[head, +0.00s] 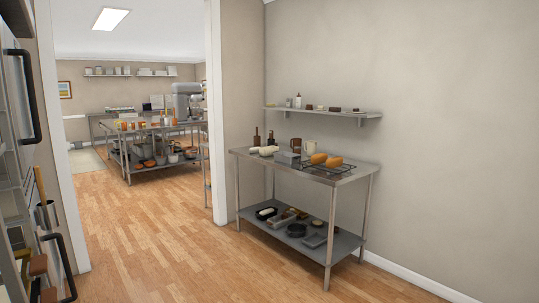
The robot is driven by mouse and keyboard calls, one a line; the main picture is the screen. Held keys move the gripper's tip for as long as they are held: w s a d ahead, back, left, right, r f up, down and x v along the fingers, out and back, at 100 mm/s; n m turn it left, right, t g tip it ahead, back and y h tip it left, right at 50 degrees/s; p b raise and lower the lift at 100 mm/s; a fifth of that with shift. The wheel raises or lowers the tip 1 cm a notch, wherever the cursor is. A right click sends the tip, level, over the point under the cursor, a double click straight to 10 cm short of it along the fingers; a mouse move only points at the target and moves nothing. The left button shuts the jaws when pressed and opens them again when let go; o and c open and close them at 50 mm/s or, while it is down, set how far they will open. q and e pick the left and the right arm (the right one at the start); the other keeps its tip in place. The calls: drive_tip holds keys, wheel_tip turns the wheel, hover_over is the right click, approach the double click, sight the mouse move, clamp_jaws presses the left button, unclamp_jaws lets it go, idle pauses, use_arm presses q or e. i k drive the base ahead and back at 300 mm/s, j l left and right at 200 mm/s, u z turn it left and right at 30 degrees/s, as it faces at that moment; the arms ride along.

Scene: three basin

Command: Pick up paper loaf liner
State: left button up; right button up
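I cannot pick out a paper loaf liner for certain at this distance. The steel worktable (262,170) stands against the right wall. On its top are a grey box-like item (287,158), a brown upright item (295,145), a pale jug (310,148) and orange-brown loaves (333,162) on a dark wire rack (343,169). Its lower shelf (318,258) holds several small pans and trays, among them a dark round pan (296,230). Neither of my grippers is in view.
A wall shelf (322,112) with small items hangs above the worktable. A doorway on the left opens to another room with a loaded steel table (160,128). A steel appliance with dark handles (30,97) stands close at left. The wooden floor (165,240) between is clear.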

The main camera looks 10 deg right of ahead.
sight(269, 151)
drive_tip(key=i+l+z, duration=0.1)
drive_tip(key=i+z, duration=0.2)
drive_tip(key=i, duration=0.3)
drive_tip(key=i+z, duration=0.35)
drive_tip(key=i, duration=0.2)
drive_tip(key=i+u, duration=0.2)
drive_tip(key=i, duration=0.35)
drive_tip(key=i+l+u, duration=0.15)
drive_tip(key=i, duration=0.4)
drive_tip(key=i+l+u, duration=0.2)
drive_tip(key=i, duration=0.35)
drive_tip(key=i+j+u, duration=0.1)
drive_tip(key=i, duration=0.7)
drive_tip(key=i+j+u, duration=0.1)
drive_tip(key=i, duration=0.7)
